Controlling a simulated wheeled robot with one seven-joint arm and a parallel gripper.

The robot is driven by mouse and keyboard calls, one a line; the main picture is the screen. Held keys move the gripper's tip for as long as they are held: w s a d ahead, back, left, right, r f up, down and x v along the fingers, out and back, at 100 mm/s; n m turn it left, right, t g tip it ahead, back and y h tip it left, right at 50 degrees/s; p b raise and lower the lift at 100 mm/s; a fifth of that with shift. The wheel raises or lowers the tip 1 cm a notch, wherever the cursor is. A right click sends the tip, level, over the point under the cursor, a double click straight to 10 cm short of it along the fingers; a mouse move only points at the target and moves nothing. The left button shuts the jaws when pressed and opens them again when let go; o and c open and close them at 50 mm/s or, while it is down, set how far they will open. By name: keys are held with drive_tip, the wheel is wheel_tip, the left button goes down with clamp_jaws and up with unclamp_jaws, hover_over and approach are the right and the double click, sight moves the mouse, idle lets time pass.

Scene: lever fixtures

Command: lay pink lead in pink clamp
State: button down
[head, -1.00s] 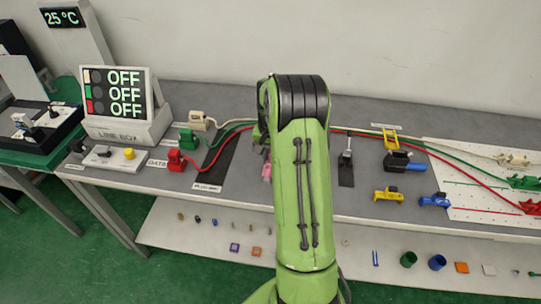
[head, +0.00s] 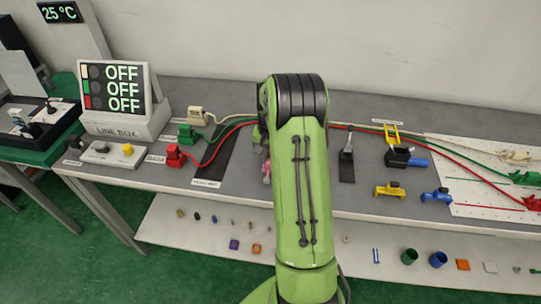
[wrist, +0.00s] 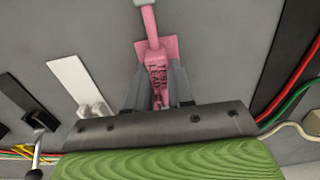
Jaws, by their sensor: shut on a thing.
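My gripper (wrist: 159,92) is shut on the pink lead, one dark finger on each side.
In the wrist view a white strip (wrist: 72,82) and a dark lever fixture (wrist: 38,122) lie left, and red and green cables (wrist: 295,95) right. In the head view a line box (head: 120,105) reads OFF, and yellow (head: 389,190) and blue (head: 437,195) clamps lie right.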

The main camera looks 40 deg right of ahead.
drive_tip(key=c, duration=0.9)
unclamp_jaws()
drive_tip(key=shift+o, duration=0.5)
drive_tip(key=o, duration=0.4)
drive_tip(key=shift+c, duration=0.2)
drive_tip(key=shift+r+p, duration=2.95)
drive_tip(key=shift+r, duration=0.65)
